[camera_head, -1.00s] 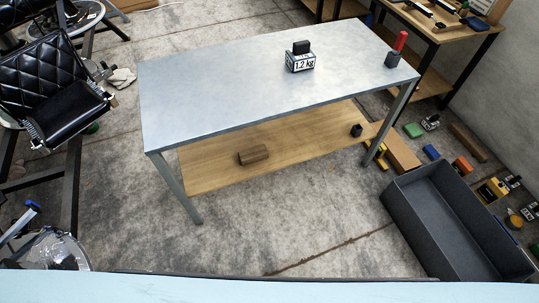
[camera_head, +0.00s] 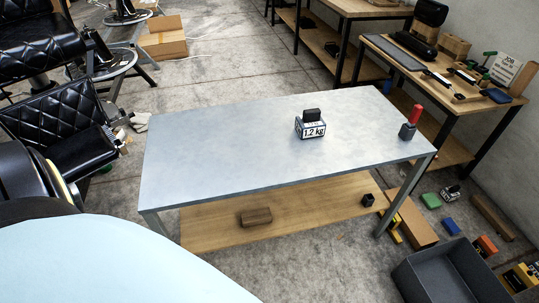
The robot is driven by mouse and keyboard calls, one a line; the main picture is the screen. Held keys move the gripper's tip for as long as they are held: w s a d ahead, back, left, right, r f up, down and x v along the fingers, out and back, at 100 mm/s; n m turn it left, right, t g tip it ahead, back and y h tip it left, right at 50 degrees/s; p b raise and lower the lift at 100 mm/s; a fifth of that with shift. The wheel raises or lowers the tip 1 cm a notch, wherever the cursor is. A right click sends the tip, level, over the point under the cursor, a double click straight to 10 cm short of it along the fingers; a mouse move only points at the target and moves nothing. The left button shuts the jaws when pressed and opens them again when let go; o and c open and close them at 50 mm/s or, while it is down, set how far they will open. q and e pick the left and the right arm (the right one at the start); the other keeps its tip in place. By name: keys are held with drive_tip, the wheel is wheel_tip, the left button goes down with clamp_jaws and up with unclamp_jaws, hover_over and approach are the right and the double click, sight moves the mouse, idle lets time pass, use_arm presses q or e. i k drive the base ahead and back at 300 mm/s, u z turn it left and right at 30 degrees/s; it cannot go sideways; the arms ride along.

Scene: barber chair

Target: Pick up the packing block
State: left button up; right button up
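No object is labelled as the packing block. A brown wooden block (camera_head: 256,217) lies on the lower wooden shelf (camera_head: 310,207) of the metal table, left of its middle. A small black block (camera_head: 368,200) sits at that shelf's right end. On the metal tabletop (camera_head: 220,150) stands a block marked 1.2 kg (camera_head: 311,130) with a black top piece. Neither of my grippers is in view. A part of my own body fills the lower left.
A red-handled tool (camera_head: 410,124) stands near the tabletop's right corner. A dark grey bin (camera_head: 440,270) and several small coloured blocks lie on the floor at right. Black padded chairs (camera_head: 55,120) stand at left. A wooden workbench (camera_head: 440,80) with tools is behind right.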

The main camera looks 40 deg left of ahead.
sight(264, 216)
drive_tip(key=i, duration=0.9)
drive_tip(key=u, duration=2.55)
